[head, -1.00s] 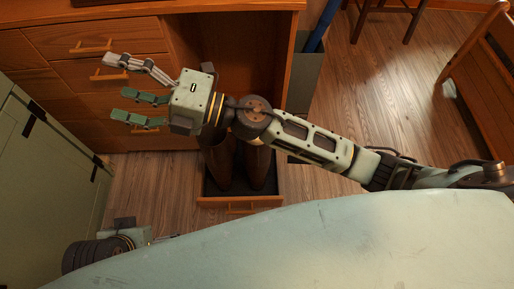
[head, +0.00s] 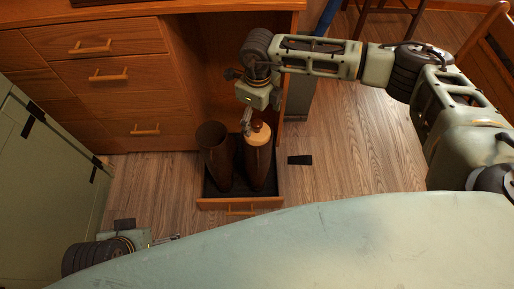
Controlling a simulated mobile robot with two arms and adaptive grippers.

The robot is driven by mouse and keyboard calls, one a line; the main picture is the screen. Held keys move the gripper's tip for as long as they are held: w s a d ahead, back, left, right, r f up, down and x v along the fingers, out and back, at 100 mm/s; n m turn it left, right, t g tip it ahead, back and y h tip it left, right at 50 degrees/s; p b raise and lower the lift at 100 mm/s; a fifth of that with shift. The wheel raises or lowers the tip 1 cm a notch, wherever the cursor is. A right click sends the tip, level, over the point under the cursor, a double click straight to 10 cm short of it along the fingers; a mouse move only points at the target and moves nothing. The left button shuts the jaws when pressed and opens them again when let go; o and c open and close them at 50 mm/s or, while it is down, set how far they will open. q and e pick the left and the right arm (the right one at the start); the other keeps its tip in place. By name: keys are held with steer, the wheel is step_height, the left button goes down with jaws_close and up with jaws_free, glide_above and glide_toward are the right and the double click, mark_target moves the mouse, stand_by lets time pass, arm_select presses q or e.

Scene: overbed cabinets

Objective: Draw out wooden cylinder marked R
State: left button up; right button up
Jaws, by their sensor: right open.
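A light wooden cylinder (head: 262,136) sits in the top of the right one of two tall dark brown boots (head: 257,170). I cannot read any mark on it. The left boot (head: 216,158) shows a dark opening at its top. Both boots stand in a low open drawer (head: 240,203). My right gripper (head: 247,124) is open and points down at the top of the wooden cylinder, beside or just above it; I cannot tell if it touches. My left gripper (head: 168,239) is low at the left edge of my body, and its fingers are mostly hidden.
A wooden desk with closed drawers (head: 95,75) stands behind and to the left. A pale green cabinet (head: 40,170) is at the far left. A grey bin (head: 299,98) stands right of the drawer. A small black object (head: 300,160) lies on the floor, which is clear to the right.

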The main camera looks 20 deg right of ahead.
mark_target(256, 128)
steer(key=f, duration=0.3)
steer(key=f+b, duration=0.1)
steer(key=f, duration=0.1)
steer(key=shift+s+a+f, duration=0.25)
steer(key=shift+a+f, duration=0.05)
steer(key=shift+f, duration=0.05)
steer(key=shift+r, duration=0.1)
steer(key=c, duration=1.8)
steer(key=shift+r, duration=0.1)
